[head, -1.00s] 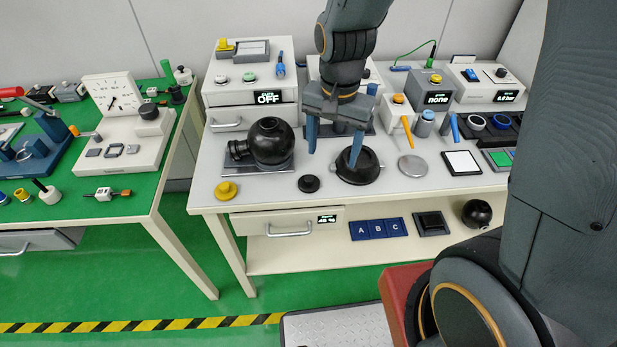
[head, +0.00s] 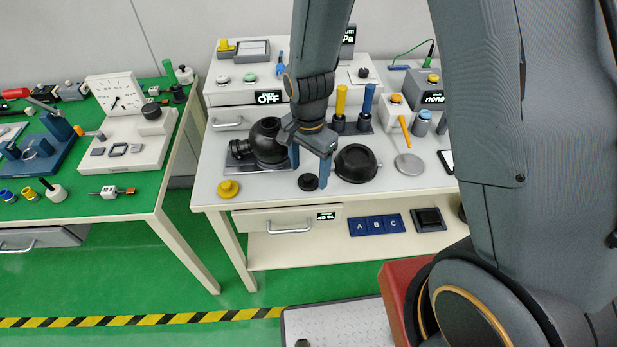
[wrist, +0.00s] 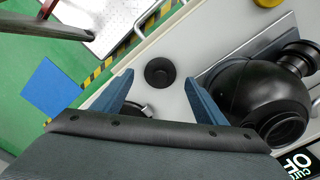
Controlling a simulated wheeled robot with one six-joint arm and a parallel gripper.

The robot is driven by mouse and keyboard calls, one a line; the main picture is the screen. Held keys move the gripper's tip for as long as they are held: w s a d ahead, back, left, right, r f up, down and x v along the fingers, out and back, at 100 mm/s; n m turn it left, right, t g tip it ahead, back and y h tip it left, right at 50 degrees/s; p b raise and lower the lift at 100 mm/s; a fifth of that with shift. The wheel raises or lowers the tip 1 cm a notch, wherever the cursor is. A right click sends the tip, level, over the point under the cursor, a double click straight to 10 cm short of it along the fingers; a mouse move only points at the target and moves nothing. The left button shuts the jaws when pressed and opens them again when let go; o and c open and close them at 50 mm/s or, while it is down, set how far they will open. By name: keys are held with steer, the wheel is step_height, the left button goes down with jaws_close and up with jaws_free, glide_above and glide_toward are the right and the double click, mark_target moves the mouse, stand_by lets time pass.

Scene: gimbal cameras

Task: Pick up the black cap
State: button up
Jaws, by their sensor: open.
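The black cap (head: 308,182) is a small dark disc lying on the white bench top near its front edge. In the wrist view the black cap (wrist: 160,71) sits just beyond and between the two blue fingertips. My gripper (head: 309,172) is open and empty, its blue fingers pointing down around the cap's place in the head view. The gripper also shows in the wrist view (wrist: 157,76), fingers spread apart. I cannot tell exactly how high the fingertips are above the bench.
A black sphere device (head: 265,142) on a grey plate stands close on the left. A black round dish (head: 356,163) is close on the right. A yellow knob (head: 228,189) lies at the front left. The bench's front edge is near the cap.

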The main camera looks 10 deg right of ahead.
steer(key=shift+f, duration=1)
steer(key=shift+c, duration=0.2)
steer(key=c, duration=1.1)
steer(key=shift+r, duration=0.1)
